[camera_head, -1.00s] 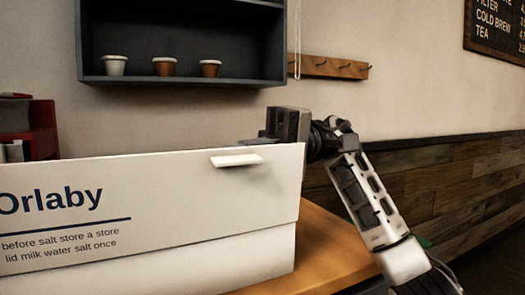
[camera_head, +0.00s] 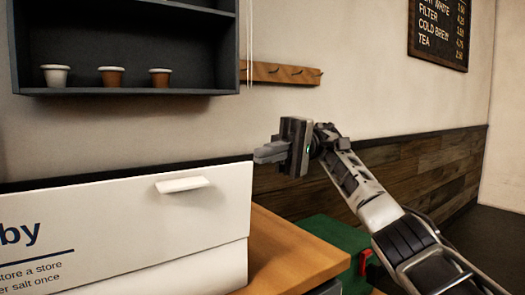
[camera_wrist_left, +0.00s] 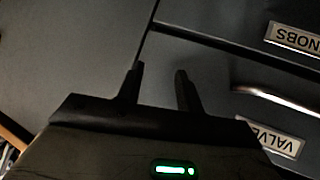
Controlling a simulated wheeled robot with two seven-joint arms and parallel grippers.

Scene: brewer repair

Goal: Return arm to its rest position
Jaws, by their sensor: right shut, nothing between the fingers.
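My right gripper (camera_head: 264,154) is shut and empty, pointing left above the wooden counter, just right of the white box. Its arm comes in from the lower right. My left gripper (camera_wrist_left: 160,80) shows only in the left wrist view, with its two dark fingers apart and nothing between them. It is in front of dark grey drawers.
The white box (camera_head: 215,215) with a small ledge stands on the wooden counter (camera_head: 285,250). A green case (camera_head: 330,232) is beyond the counter's right edge. A dark shelf (camera_head: 190,91) holds three small pots.

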